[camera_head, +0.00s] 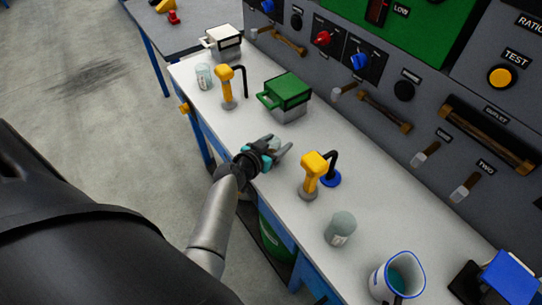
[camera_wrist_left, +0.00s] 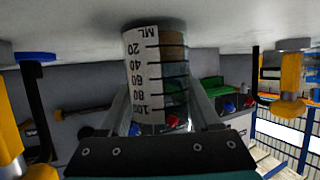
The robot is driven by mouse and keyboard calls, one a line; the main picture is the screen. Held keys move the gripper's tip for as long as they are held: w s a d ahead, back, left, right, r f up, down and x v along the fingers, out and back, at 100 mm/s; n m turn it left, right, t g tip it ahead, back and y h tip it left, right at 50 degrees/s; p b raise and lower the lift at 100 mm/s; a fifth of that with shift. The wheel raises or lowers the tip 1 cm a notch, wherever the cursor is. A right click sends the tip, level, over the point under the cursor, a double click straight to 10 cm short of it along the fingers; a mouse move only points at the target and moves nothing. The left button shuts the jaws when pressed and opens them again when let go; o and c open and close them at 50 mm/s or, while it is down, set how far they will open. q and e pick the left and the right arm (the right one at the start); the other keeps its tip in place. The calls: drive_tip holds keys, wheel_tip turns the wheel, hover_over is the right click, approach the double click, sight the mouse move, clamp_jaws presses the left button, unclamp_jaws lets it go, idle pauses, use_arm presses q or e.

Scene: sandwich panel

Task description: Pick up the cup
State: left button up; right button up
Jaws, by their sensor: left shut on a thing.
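A clear cup (camera_wrist_left: 157,75) with a white ML scale on its side is between the fingers of my left gripper (camera_wrist_left: 160,112) in the left wrist view, which is upside down. In the head view, my left gripper (camera_head: 276,152) is at the near edge of the workbench, shut on this cup (camera_head: 274,143), which is mostly hidden by the fingers. The cup looks upright, with its base at or close to the bench top. I cannot tell whether it touches. My right gripper is not in view.
The white workbench (camera_head: 285,210) also holds another clear cup (camera_head: 204,77), a greyish cup (camera_head: 340,229), a blue-rimmed container (camera_head: 398,278), two yellow-handled taps (camera_head: 226,88) (camera_head: 312,172) and a green-lidded box (camera_head: 287,92). A control panel (camera_head: 440,125) stands behind.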

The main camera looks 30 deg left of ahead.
use_arm(q)
drive_tip(key=c, duration=0.7)
drive_tip(key=shift+r+p, duration=4.2)
drive_tip(key=shift+r, duration=5.95)
